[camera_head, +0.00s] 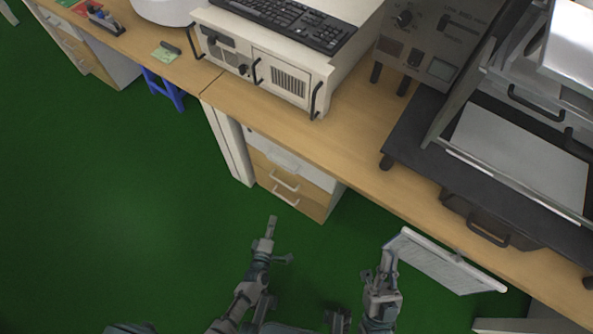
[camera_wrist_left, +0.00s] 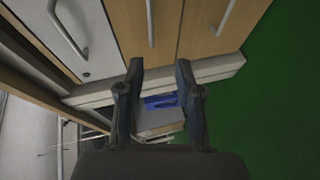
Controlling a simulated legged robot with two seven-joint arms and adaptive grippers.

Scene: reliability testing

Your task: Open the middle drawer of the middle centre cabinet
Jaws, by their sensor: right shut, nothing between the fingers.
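The cabinet (camera_head: 331,193) under the desk has a light grey top drawer (camera_head: 318,172) and two wood-coloured drawers below. The middle drawer's bar handle (camera_head: 285,181) is in view and also shows in the left wrist view (camera_wrist_left: 150,24). The middle drawer front (camera_wrist_left: 127,22) looks shut. My left gripper (camera_head: 280,239) is in front of the cabinet and apart from the handles. In the left wrist view its fingers (camera_wrist_left: 159,72) are open with nothing gripped. My right gripper (camera_head: 387,258) is shut and empty, beside a white-framed panel (camera_head: 450,266); I cannot tell whether they touch.
The wooden desk edge (camera_head: 370,192) runs above the cabinet. A computer case (camera_head: 270,75) with a keyboard (camera_head: 285,20) and a dark machine (camera_head: 425,140) stand on the desk. A blue stand (camera_head: 163,90) is under it. Green floor (camera_head: 110,210) to the left is clear.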

